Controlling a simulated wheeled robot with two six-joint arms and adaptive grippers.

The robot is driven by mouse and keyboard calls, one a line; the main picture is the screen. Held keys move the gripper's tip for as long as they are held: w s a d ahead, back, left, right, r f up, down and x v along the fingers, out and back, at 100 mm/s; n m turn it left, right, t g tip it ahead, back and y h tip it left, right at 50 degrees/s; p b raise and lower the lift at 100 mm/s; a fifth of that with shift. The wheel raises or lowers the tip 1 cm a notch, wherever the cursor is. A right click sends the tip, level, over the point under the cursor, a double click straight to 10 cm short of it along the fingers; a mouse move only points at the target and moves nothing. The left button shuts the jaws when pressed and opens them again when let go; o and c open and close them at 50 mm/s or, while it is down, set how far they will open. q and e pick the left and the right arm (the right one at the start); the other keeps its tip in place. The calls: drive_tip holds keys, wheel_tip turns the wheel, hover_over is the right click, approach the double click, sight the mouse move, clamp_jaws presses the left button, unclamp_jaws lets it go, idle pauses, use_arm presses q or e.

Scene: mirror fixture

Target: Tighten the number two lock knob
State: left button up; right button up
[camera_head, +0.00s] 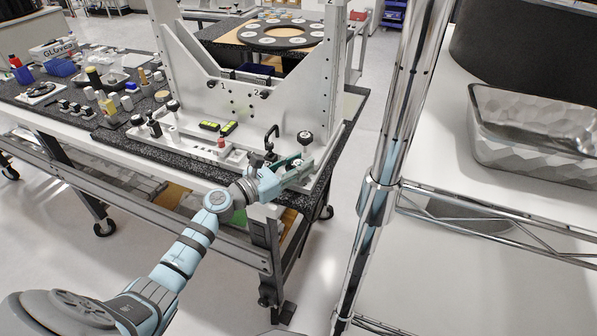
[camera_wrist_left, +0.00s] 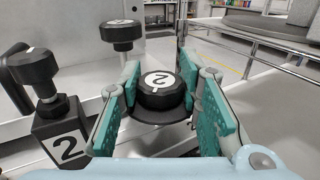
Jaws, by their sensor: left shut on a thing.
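A black round lock knob (camera_wrist_left: 161,90) with a white cap marked 2 sits between the green finger pads of my left gripper (camera_wrist_left: 166,84) in the left wrist view. The gripper is shut on this knob. In the head view my left gripper (camera_head: 296,166) is at the right front of the white fixture (camera_head: 300,75), and the held knob is hard to make out. A second black knob marked 2 (camera_wrist_left: 122,32) stands behind the held one and also shows in the head view (camera_head: 305,137). My right gripper is not in view.
A black block marked 2 (camera_wrist_left: 62,143) with its own knob stands left of the gripper. A black hooked clamp (camera_head: 271,136) is close by. Bottles and small parts crowd the bench's left. A chrome shelf post (camera_head: 400,100) rises at right.

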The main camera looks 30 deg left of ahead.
use_arm(q)
drive_tip(key=shift+m+g+h+b, duration=0.8)
drive_tip(key=shift+m+h+b, duration=0.2)
drive_tip(key=shift+h+b, duration=0.35)
drive_tip(key=o, duration=1.2)
drive_tip(key=shift+c, duration=0.2)
drive_tip(key=shift+d, duration=0.1)
drive_tip(key=shift+r, duration=0.1)
